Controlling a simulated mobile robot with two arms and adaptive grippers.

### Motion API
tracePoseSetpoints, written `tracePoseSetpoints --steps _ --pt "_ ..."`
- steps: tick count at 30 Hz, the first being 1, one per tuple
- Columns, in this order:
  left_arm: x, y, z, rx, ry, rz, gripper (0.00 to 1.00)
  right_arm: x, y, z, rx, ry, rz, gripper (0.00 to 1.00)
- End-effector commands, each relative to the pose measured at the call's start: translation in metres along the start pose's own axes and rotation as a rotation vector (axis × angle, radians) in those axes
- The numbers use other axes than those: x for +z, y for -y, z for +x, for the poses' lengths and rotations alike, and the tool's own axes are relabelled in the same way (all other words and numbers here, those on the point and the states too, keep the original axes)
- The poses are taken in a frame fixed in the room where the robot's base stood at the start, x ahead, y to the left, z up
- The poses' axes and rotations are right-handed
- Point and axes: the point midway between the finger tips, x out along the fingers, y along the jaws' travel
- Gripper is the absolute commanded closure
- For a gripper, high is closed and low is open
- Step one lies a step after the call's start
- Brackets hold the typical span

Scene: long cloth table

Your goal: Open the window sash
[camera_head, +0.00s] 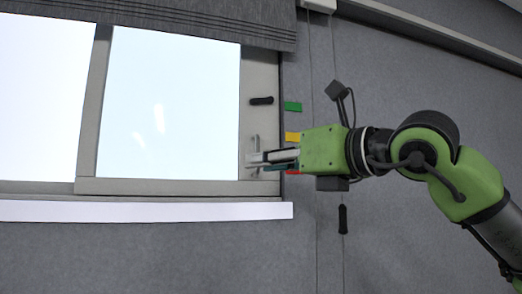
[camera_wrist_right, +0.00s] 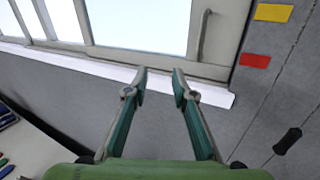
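The window sash (camera_head: 160,186) is a light grey frame around a bright pane, right of another bright pane. A slim vertical handle (camera_head: 254,148) is on its right stile; the handle also shows in the right wrist view (camera_wrist_right: 203,36). My right gripper (camera_head: 257,160) comes in from the right, its fingertips overlapping the handle's lower part in the head view. In the right wrist view its two fingers (camera_wrist_right: 160,72) are apart with nothing between them, and the handle is beyond and right of the tips. Contact with the handle is not seen. My left gripper is not in view.
A white sill (camera_head: 140,211) runs below the window and a dark blind (camera_head: 190,18) hangs above. A black catch (camera_head: 261,100) is on the stile. Green (camera_head: 292,106), yellow (camera_head: 292,137) and red (camera_wrist_right: 255,61) tags are on the grey wall. Cords hang nearby.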

Motion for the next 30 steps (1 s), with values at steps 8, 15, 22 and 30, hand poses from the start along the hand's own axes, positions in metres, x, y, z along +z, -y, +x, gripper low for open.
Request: tracePoseSetpoints --steps 8,15,22,30 --pt "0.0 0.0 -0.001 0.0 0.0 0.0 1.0 0.046 0.041 -0.035 -0.226 0.006 -0.069 0.76" --pt "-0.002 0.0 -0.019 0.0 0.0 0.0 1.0 0.049 0.048 -0.006 -0.228 0.002 -0.069 0.76" --pt "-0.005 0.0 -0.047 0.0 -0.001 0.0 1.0 0.051 0.058 0.043 -0.226 0.002 -0.068 0.76" --pt "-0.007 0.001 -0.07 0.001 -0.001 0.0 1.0 0.05 0.068 0.086 -0.226 0.003 -0.068 0.76"
